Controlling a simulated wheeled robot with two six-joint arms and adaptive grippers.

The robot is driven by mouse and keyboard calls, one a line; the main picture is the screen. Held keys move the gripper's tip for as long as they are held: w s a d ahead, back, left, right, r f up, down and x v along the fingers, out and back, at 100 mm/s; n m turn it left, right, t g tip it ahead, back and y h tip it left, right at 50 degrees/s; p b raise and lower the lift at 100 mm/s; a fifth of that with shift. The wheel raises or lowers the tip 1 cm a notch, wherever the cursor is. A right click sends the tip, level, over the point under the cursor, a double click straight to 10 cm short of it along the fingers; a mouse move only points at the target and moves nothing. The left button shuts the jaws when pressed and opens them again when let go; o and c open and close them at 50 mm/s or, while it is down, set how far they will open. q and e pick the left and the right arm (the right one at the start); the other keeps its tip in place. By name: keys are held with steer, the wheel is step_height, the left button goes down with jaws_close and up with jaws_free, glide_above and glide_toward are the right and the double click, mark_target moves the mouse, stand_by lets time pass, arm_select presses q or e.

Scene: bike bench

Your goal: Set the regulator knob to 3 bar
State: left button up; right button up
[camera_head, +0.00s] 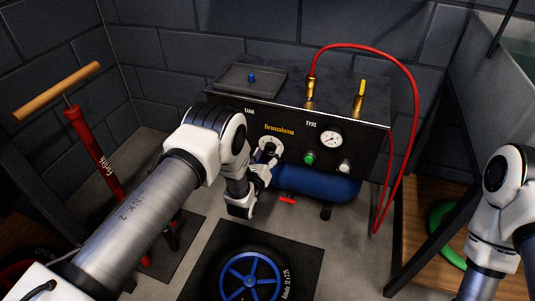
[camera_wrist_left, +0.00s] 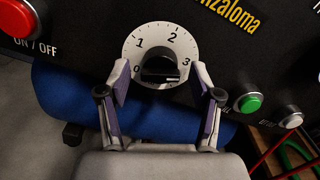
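The regulator knob (camera_wrist_left: 160,68) is a black knob on a white dial (camera_wrist_left: 133,46) marked 0, 1, 2 and 3. Its grip bar lies roughly level, with one end near the 3; I cannot tell exactly where the pointer stands. The dial also shows on the compressor panel in the head view (camera_head: 270,144), partly hidden by my gripper. My left gripper (camera_wrist_left: 161,80) is open, its fingers apart on either side of the knob at the dial's lower edge. It also shows in the head view (camera_head: 268,166). My right gripper is out of view.
The panel carries a green button (camera_head: 309,159), a pale button (camera_head: 344,167), a gauge (camera_head: 331,139) and a red on/off button (camera_wrist_left: 17,18). A red hose (camera_head: 414,90) arcs at the right. A wheel (camera_head: 250,277) lies in front; a red pump (camera_head: 95,150) stands left.

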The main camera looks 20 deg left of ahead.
arm_select(q)
steer(key=shift+s, duration=0.1)
steer(key=s, duration=1.1)
steer(key=shift+s+a, duration=0.2)
steer(key=shift+s, duration=0.2)
